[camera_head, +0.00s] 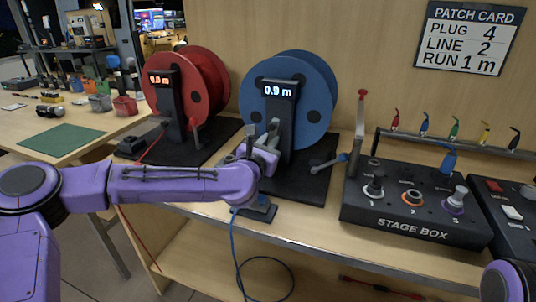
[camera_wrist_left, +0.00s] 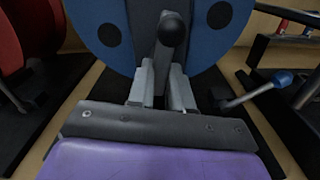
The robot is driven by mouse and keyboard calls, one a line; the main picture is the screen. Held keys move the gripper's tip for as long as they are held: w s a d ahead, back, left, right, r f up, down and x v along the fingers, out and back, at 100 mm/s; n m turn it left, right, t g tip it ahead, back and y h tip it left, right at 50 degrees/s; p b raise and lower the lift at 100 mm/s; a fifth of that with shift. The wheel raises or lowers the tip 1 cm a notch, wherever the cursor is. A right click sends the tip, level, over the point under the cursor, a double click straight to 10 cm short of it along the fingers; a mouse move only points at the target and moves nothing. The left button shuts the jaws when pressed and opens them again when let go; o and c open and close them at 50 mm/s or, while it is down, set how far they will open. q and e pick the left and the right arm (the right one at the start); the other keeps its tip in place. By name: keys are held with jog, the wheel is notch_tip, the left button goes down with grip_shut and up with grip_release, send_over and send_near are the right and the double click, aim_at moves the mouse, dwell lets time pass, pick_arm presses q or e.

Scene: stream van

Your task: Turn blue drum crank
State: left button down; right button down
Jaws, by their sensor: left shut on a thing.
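The blue drum (camera_head: 312,75) stands upright on a black base at the middle of the bench. Its black post carries a display (camera_head: 278,89) reading 0.9 m. My left gripper (camera_head: 270,133) is in front of the post. In the left wrist view, my left gripper (camera_wrist_left: 165,88) is shut on the crank (camera_wrist_left: 172,32), whose dark round knob stands up between and beyond the fingers. The blue drum (camera_wrist_left: 103,35) fills the background there. The fingers and post hide part of the crank. My right gripper is not in view.
A red drum (camera_head: 196,75) stands to the left. A blue-knobbed lever (camera_head: 342,157) is close on the right, before the stage box (camera_head: 415,210). A blue cable (camera_head: 238,250) hangs off the bench front.

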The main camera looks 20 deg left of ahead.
pick_arm(q)
jog(key=shift+f+n+b, duration=0.1)
jog(key=shift+n+b, duration=1)
jog(key=shift+b, duration=0.1)
jog(key=c, duration=1)
grip_release()
jog(key=shift+c, duration=0.2)
jog(key=s, duration=1)
jog(key=shift+s+a+b, duration=0.2)
jog(key=shift+s+b, duration=0.1)
jog(key=shift+b, duration=0.15)
